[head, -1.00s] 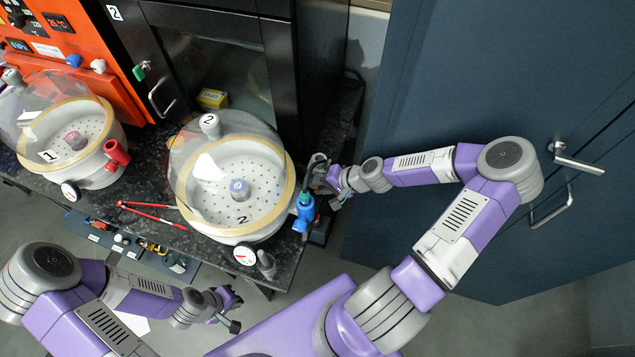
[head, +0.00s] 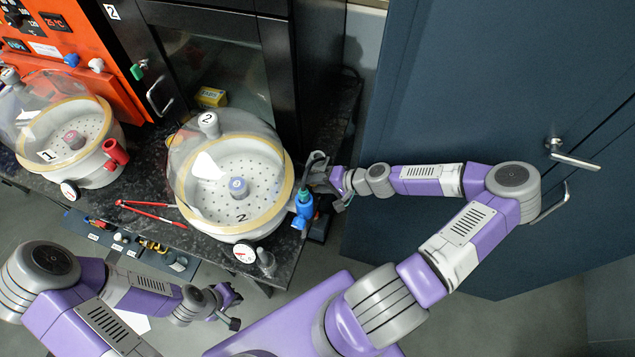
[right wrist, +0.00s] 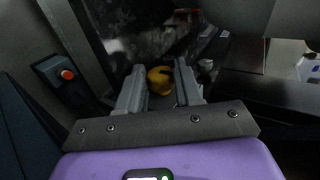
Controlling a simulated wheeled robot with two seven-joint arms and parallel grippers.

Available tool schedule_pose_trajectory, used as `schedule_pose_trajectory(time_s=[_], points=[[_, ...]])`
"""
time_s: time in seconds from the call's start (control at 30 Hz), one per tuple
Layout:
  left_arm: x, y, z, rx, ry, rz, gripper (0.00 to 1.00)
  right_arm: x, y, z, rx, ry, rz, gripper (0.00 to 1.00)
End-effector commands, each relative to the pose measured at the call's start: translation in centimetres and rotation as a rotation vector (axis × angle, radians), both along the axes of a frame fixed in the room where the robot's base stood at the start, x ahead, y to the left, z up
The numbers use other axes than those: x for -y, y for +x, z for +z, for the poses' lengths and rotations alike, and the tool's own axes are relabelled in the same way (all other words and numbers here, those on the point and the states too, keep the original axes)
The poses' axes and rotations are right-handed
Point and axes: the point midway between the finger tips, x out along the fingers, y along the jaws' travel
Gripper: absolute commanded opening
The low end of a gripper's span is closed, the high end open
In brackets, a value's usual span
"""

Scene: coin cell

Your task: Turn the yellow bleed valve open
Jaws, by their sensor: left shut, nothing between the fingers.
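The yellow bleed valve (right wrist: 161,79) shows in the right wrist view as a rounded yellow knob with a dark mark on its upper right. It sits between the two grey fingers of my right gripper (right wrist: 160,68). The fingers are apart, with a gap visible on the knob's right; contact on its left is unclear. In the head view I cannot make the yellow valve out; my right gripper (head: 321,177) is at the bench's right edge, beside the chamber marked 2. My left gripper (head: 231,302) is shut and empty, low in front of the bench.
The clear-domed chamber 2 (head: 241,231) stands close left of my right gripper, with a blue fitting (head: 303,209) on its side. A dark blue cabinet (head: 450,90) stands on the right.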

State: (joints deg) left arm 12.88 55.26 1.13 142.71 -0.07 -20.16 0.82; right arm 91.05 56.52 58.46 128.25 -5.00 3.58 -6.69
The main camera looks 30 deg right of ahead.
Motion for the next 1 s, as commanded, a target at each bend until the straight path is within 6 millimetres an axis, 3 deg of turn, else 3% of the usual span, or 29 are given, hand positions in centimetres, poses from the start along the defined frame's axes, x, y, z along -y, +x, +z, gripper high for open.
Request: schedule_pose_trajectory(time_s=[0.03,0.13,0.67,1.0], points=[[0.00,0.00,0.00,0.000,0.000,0.000,0.00,-0.06,-0.02,0.00,0.000,0.000,0.001,0.43],[0.00,0.00,0.00,0.000,0.000,0.000,0.00,-0.04,-0.02,-0.02,0.000,0.000,0.001,0.58],[0.00,0.00,-0.06,0.000,0.000,0.000,0.00,0.08,-0.16,-0.27,-0.014,-0.007,-0.002,0.58],[0.00,0.00,-0.54,0.000,0.000,0.000,0.00,0.00,0.03,0.02,-0.110,-0.099,0.002,0.58]])
